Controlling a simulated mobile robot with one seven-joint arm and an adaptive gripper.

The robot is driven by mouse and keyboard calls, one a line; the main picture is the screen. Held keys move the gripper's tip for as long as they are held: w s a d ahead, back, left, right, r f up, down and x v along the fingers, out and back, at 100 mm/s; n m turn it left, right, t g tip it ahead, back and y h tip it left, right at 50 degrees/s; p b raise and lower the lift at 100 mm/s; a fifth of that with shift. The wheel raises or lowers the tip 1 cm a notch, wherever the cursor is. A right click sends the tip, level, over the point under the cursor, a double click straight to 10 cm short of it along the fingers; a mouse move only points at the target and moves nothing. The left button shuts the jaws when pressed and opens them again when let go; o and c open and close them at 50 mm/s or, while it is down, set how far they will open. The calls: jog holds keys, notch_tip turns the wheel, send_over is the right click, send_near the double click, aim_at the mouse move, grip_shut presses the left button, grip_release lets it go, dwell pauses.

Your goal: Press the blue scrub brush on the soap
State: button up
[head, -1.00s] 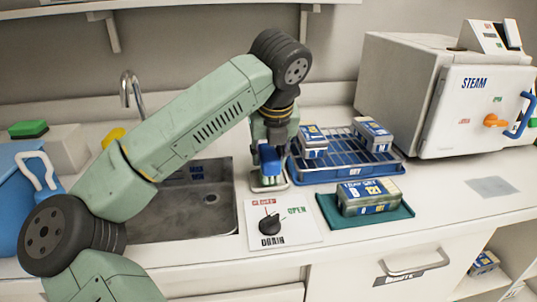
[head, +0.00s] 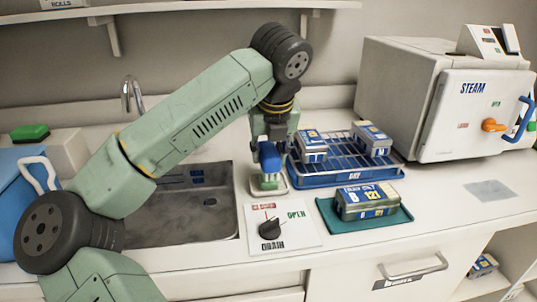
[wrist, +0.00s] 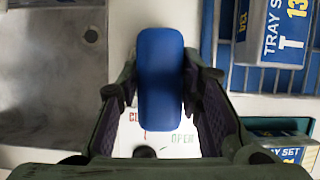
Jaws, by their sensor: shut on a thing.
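My gripper (head: 271,148) is shut on the blue scrub brush (head: 270,158) and points down over the counter right of the sink. In the wrist view the blue brush back (wrist: 160,80) lies lengthwise between the two fingers. Below the brush, a pale green block that looks like the soap (head: 269,181) shows in a small light dish (head: 284,187). The brush is right above it; I cannot tell whether they touch. The wrist view hides the soap under the brush.
The blue rack (head: 345,178) with tray-set boxes (head: 312,146) stands close right. A drain knob panel (head: 300,238) is in front, with a teal mat (head: 400,217) bearing a box. The sink (head: 190,225) is left. The steam unit (head: 440,130) stands at the far right.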

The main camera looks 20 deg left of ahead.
aim_at(267, 144)
jog(key=shift+r+p, duration=1.2)
jog(key=shift+r, duration=1.35)
